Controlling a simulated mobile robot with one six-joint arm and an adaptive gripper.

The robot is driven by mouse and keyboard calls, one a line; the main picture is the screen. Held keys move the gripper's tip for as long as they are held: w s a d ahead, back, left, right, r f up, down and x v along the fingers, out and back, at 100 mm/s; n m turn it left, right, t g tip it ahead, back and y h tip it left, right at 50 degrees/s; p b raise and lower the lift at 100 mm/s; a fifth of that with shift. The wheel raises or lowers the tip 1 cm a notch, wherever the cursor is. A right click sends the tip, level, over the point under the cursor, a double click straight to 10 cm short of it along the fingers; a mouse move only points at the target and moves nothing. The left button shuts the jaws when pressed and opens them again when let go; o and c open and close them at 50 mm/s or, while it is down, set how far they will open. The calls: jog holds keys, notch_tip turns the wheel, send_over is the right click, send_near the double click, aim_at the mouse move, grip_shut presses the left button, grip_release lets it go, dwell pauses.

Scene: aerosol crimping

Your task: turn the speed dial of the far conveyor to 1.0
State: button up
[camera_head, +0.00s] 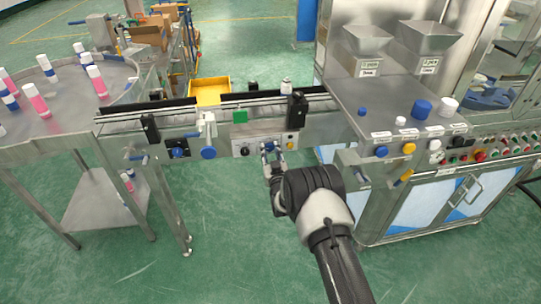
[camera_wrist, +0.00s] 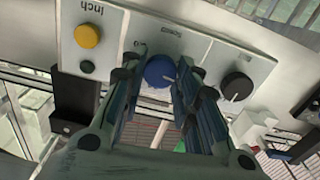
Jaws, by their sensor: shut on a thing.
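A blue speed dial (camera_head: 270,146) sits on a light control panel (camera_head: 256,151) on the conveyor's front side. In the wrist view the dial (camera_wrist: 160,71) shows between my two fingers, below the label "Speed". My gripper (camera_head: 269,153) reaches the panel from the front and is shut on the dial; it also shows in the wrist view (camera_wrist: 160,82). The fingers cover the sides of the dial, and its setting cannot be read.
On the same panel are a black knob (camera_wrist: 236,86) and a yellow button (camera_wrist: 87,36) marked "Inch". Another control box with a blue knob (camera_head: 178,152) is further left on the conveyor (camera_head: 160,118). A steel cabinet (camera_head: 385,198) stands close on the right.

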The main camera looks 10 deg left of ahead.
jog(key=n, duration=0.3)
jog(key=shift+n+b, duration=0.4)
jog(key=shift+n, duration=1.9)
jog(key=o, duration=1.1)
jog(key=shift+c, duration=0.2)
jog(key=v, duration=1.2)
